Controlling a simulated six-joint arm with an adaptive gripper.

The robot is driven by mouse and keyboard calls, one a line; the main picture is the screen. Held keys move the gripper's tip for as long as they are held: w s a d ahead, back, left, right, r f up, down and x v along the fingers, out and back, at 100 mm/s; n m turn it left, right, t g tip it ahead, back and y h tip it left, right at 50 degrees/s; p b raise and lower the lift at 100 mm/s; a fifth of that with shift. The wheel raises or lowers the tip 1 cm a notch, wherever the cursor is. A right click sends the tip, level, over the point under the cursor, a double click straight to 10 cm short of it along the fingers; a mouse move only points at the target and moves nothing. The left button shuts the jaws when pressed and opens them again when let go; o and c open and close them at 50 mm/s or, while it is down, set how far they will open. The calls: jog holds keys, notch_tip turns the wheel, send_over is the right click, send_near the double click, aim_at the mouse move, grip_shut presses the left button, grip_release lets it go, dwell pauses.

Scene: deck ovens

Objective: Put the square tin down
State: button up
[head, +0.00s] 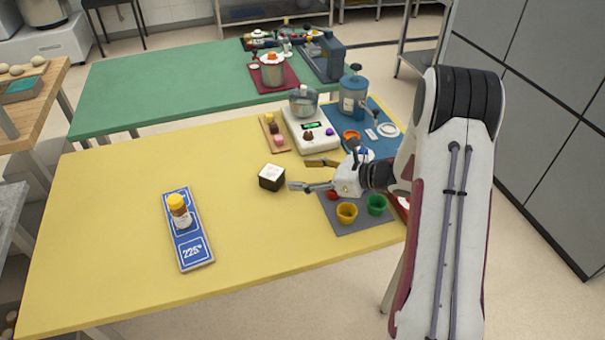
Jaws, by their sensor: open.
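The square tin (269,182), dark-sided with a pale top, appears to rest upright on the yellow table (120,260), right of its middle. My gripper (299,175) is just to the right of the tin, with its two fingers spread and pointing left towards it. Nothing is between the fingers, and a small gap shows between the fingertips and the tin. The tin's far side and underside are hidden.
A blue board (188,250) marked 225 carries a yellow-capped bottle (179,210) on the left. A grey mat with a yellow cup (347,213) and a green cup (376,204) lies below my gripper. A white scale (303,128) stands behind. The table's front left is clear.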

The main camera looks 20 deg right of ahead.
dwell(0.4)
jog(key=shift+w+d+r+m, duration=0.1)
jog(key=shift+w+r+m, duration=0.2)
jog(key=shift+r, duration=0.1)
notch_tip(320, 180, up, 6)
jog(key=w+d+m+t+h, duration=0.2)
jog(key=w+d+m+h, duration=0.15)
jog(key=m, duration=0.25)
jog(key=s+d+r+m+h, duration=0.1)
jog(key=s+r+m+h, duration=0.35)
jog(key=r+m, duration=0.35)
jog(key=s+d+r+m+h, duration=0.2)
jog(key=s+r+m+h, duration=0.25)
jog(key=r+m, duration=0.4)
jog(key=s+a+f+m+g+y, duration=0.1)
jog(key=s+a+m+g, duration=0.1)
jog(key=s+a+m, duration=0.2)
jog(key=s+a+f+m+g+y, duration=0.1)
jog(key=s+a+m, duration=0.3)
jog(key=s+m, duration=0.6)
jog(key=s+a+f+m+g+y, duration=0.1)
jog(key=s+a+m, duration=0.3)
jog(key=s, duration=1.3)
jog(key=m+g, duration=0.1)
jog(key=m, duration=0.3)
jog(key=shift+s+g, duration=0.35)
jog(key=shift+g, duration=0.05)
jog(key=shift+a, duration=0.1)
